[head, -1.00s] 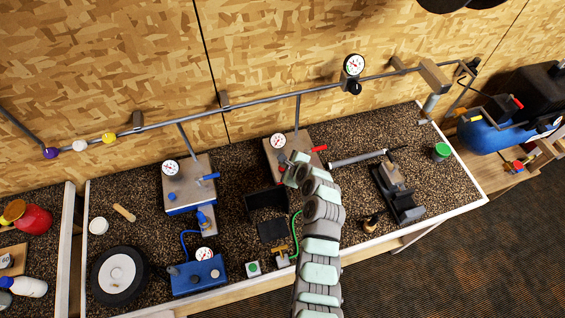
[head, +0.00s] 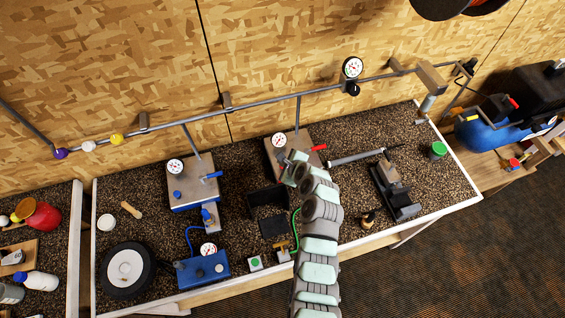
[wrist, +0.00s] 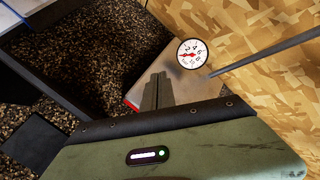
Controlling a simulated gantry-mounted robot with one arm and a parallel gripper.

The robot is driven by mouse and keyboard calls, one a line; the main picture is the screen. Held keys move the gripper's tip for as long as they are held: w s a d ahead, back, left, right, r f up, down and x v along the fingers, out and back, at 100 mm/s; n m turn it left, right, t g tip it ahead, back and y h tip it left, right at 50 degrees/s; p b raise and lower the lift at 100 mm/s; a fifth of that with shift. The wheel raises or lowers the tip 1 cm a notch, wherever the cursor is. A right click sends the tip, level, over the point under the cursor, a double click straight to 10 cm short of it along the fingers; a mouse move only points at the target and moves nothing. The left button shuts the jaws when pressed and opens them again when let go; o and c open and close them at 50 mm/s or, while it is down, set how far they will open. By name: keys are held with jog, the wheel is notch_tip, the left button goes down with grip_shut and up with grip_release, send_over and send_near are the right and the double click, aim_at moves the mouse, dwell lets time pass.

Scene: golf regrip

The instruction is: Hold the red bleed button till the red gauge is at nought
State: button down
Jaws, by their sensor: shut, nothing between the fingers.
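The red station's box (head: 272,156) stands on the bench in the head view, with a red-handled lever (head: 318,148) on its right. Its gauge (head: 279,140) has a white dial and also shows in the wrist view (wrist: 191,53), where the needle lies toward the left of the dial; the exact reading is too small to tell. My gripper (wrist: 157,92) is shut and empty, fingers pointing down at the top of this box. Whether the fingertips touch the box or button, I cannot tell.
A similar blue station (head: 190,187) with its own gauge and blue lever stands to the left. A pipe (head: 260,103) runs along the wall behind. A black bracket (head: 265,200) and a grey clamp (head: 396,190) stand near my arm.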

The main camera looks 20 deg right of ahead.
notch_tip(320, 180, up, 3)
jog(key=shift+d+p, duration=0.1)
jog(key=shift+p, duration=0.9)
